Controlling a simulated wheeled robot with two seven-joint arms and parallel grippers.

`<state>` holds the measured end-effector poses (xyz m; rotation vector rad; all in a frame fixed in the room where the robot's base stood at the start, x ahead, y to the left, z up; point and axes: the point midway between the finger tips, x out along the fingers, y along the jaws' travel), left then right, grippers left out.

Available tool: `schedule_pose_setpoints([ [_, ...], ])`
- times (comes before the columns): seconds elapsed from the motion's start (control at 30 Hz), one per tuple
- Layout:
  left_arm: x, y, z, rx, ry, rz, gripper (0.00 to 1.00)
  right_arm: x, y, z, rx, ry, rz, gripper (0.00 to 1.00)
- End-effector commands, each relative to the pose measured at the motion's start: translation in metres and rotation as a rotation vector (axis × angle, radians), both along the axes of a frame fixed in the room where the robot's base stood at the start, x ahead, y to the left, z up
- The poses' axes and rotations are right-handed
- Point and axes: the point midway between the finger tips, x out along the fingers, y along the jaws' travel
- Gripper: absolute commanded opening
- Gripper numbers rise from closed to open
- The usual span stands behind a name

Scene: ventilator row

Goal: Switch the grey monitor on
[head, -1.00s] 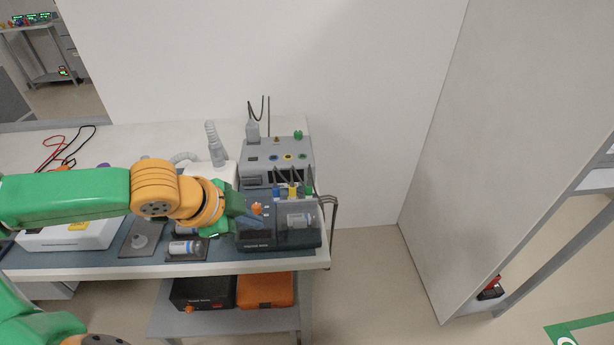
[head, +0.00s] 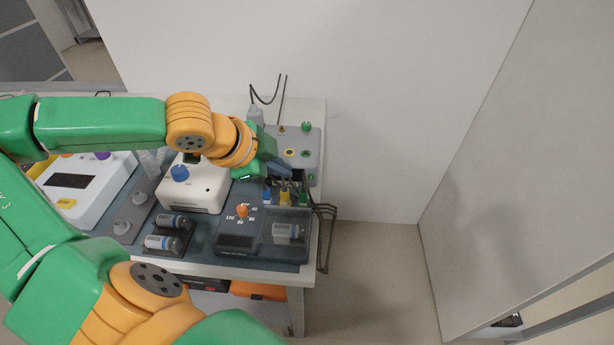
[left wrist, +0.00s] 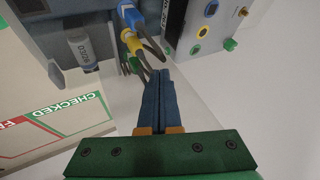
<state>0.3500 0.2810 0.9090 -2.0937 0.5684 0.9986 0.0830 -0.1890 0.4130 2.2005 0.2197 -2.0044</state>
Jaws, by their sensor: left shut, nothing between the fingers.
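The grey monitor (head: 311,140) is a light grey box at the back right of the bench. Its front has coloured round sockets, and a green knob sits on top. My left arm hides part of it. In the left wrist view the monitor (left wrist: 190,38) is at the upper right, with blue and yellow sockets and a green knob. My left gripper (head: 286,175) is shut and empty, just in front of the monitor and above the cable plugs. In the left wrist view its fingertips (left wrist: 159,73) are beside the cables. Contact cannot be told. My right gripper is out of view.
A dark device (head: 237,240) with an orange dial stands in front of the monitor; blue, yellow and green plugs (head: 284,198) with dark cables rise behind it. A white device (head: 207,187) with a blue knob is to its left. Bare floor lies right of the bench.

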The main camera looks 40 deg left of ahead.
Motion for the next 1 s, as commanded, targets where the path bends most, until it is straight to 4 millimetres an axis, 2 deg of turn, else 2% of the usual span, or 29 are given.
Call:
schedule_pose_setpoints([
  [0.3, 0.029, -0.004, -0.047, -0.007, 0.007, 0.004, 0.00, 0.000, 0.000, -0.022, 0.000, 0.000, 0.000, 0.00],
  [0.6, 0.051, -0.005, -0.074, 0.003, 0.002, 0.003, 0.00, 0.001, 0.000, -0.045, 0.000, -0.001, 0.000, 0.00],
  [1.0, 0.059, -0.008, -0.078, -0.002, 0.000, -0.001, 0.00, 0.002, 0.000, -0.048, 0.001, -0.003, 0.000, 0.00],
])
